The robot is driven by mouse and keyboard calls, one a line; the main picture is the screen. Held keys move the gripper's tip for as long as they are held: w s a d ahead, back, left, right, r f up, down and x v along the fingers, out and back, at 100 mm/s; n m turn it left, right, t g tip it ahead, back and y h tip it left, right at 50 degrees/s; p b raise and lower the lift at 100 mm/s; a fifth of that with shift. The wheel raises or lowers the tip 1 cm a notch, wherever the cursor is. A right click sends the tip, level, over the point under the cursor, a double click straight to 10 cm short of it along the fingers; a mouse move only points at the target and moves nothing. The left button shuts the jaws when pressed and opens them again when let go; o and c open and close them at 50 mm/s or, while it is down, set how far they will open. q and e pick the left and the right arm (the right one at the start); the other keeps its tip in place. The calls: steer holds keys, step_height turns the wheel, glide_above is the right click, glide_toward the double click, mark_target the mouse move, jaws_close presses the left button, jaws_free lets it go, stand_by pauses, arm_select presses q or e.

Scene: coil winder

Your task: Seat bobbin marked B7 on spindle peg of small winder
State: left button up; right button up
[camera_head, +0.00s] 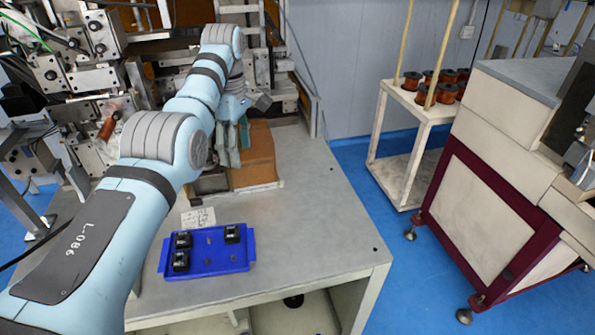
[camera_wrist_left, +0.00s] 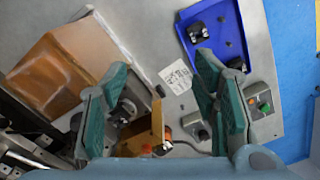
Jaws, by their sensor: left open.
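My left gripper (camera_head: 233,146) reaches over the table beside the orange-brown block (camera_head: 252,155); the arm hides part of the area. In the left wrist view its green fingers (camera_wrist_left: 162,68) stand wide apart with nothing between their tips. A small brown and metal device (camera_wrist_left: 150,128) with a reddish-orange part lies below and between the fingers, partly hidden; I cannot tell whether it is the small winder. I can read no B7 mark and cannot pick out that bobbin or the spindle peg. My right gripper is not in view.
A blue tray (camera_head: 209,264) with several black parts lies at the table front, near a paper label (camera_head: 198,217). A button box (camera_wrist_left: 261,103) shows in the wrist view. A cart (camera_head: 419,108) with copper spools stands behind right. The table's right side is clear.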

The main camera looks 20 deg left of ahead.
arm_select(q)
steer(key=d+f+m, duration=0.3)
steer(key=d+m, duration=0.1)
steer(key=d, duration=0.9)
steer(key=shift+s+d+m, duration=0.3)
steer(key=shift+s+m, duration=0.1)
